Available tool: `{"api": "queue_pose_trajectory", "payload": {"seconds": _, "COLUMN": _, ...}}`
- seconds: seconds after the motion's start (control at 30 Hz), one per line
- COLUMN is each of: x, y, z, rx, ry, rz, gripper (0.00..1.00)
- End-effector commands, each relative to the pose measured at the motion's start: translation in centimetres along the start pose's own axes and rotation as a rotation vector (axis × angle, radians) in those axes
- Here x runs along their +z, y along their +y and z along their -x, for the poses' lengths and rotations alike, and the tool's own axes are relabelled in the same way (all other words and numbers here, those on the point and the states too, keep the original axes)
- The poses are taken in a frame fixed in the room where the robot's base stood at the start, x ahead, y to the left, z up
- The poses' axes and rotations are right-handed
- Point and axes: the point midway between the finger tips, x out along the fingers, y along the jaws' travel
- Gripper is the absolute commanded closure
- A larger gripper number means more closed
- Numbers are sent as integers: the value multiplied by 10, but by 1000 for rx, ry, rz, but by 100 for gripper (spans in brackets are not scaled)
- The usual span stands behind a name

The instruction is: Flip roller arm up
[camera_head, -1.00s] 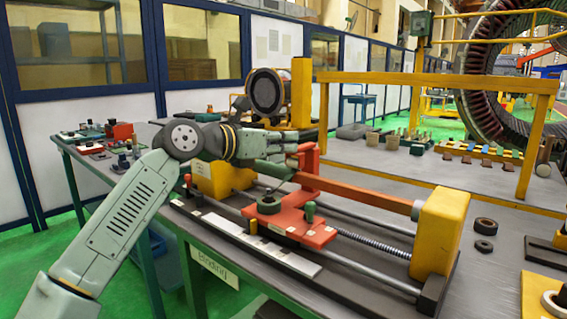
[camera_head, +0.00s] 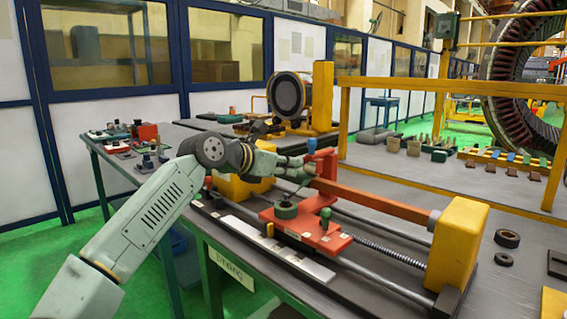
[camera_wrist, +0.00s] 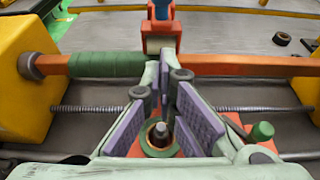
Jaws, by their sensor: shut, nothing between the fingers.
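The red carriage (camera_head: 310,232) sits on two rails between yellow end blocks; the right block (camera_head: 460,245) shows fully. It bears a green round knob (camera_head: 287,209) and a red upright bracket (camera_head: 325,163) with a blue top (camera_head: 311,146). An orange bar (camera_head: 375,196) runs along the back; in the wrist view green wrap (camera_wrist: 107,64) covers its left part. I cannot tell which part is the roller arm. My gripper (camera_wrist: 167,62) is shut and empty, its tips at the bar in front of the bracket (camera_wrist: 160,36). Contact is unclear.
A yellow frame (camera_head: 440,88) stands behind the bench. A black reel (camera_head: 289,95) stands at the back. Dark rings (camera_head: 507,238) lie right of the end block. Small parts (camera_head: 125,138) sit on the left end of the table.

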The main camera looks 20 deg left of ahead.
Motion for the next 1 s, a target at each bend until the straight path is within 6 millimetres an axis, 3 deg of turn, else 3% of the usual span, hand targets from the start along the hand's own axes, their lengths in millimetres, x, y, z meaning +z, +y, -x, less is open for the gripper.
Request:
{"api": "queue_pose_trajectory", "payload": {"seconds": 0.2, "x": 2, "y": 0, "z": -38, "rx": -1, "ry": 0, "rz": 1, "gripper": 100}}
{"api": "queue_pose_trajectory", "payload": {"seconds": 0.4, "x": 1, "y": 0, "z": -56, "rx": 1, "ry": 0, "rz": 1, "gripper": 100}}
{"api": "queue_pose_trajectory", "payload": {"seconds": 0.8, "x": 0, "y": 0, "z": -59, "rx": 1, "ry": 0, "rz": 0, "gripper": 100}}
{"api": "queue_pose_trajectory", "payload": {"seconds": 1.0, "x": 2, "y": -2, "z": -51, "rx": 3, "ry": 26, "rz": -3, "gripper": 100}}
